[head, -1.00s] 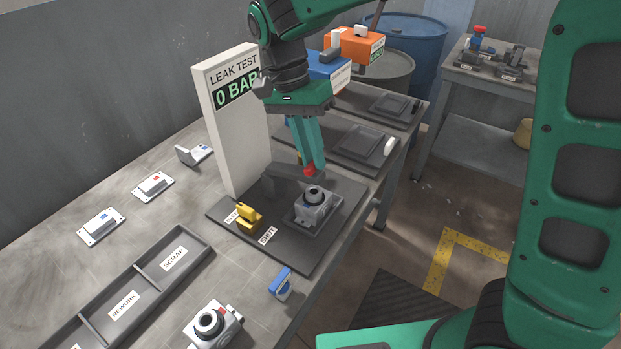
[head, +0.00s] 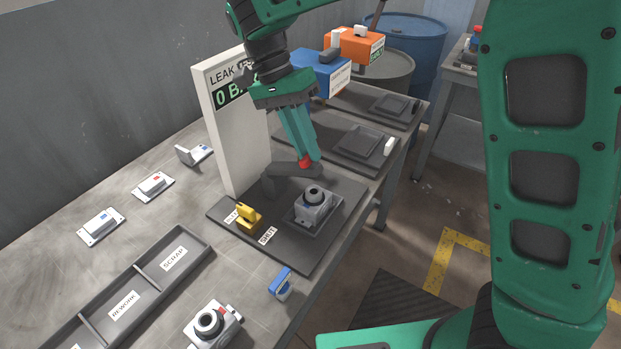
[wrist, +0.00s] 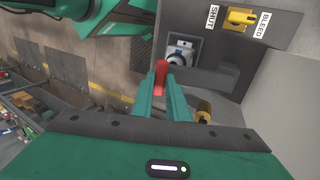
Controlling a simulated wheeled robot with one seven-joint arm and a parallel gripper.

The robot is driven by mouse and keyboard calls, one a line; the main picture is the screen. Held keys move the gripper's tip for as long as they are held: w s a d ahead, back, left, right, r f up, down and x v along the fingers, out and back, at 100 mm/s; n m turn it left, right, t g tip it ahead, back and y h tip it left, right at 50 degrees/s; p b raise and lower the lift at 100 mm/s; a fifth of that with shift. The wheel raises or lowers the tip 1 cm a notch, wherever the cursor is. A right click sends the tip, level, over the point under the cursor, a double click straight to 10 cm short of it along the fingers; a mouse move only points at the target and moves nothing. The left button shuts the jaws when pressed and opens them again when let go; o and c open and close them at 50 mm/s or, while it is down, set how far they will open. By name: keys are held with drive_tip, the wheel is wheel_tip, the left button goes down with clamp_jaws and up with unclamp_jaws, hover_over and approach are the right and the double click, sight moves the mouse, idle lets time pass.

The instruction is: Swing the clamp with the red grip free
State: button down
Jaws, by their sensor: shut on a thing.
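The clamp (head: 283,170) is a dark grey bar on a post at the back of the leak-test plate, with a red grip (head: 304,162) at its outer end. My gripper (head: 307,158) reaches down from above and is shut on the red grip. In the wrist view the red grip (wrist: 160,72) sits between the two teal fingertips. A grey cast housing (head: 315,205) with a dark round port sits in its nest in front of the clamp. The clamp bar lies behind the housing in the head view, not across its top.
The leak test panel (head: 225,130) stands left of the clamp and reads 0 BAR. A yellow bleed valve (head: 248,213) sits on the plate's front left. A blue-handled part (head: 282,284) and another housing (head: 212,325) are nearer. Blue and orange boxes (head: 355,45) stand behind.

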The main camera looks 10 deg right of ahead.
drive_tip(key=shift+a, duration=0.15)
drive_tip(key=shift+w+a+r+g+h, duration=0.5)
drive_tip(key=shift+a+r+h, duration=0.05)
drive_tip(key=shift+a+h, duration=0.05)
drive_tip(key=c, duration=1.7)
unclamp_jaws()
drive_tip(key=shift+d, duration=0.1)
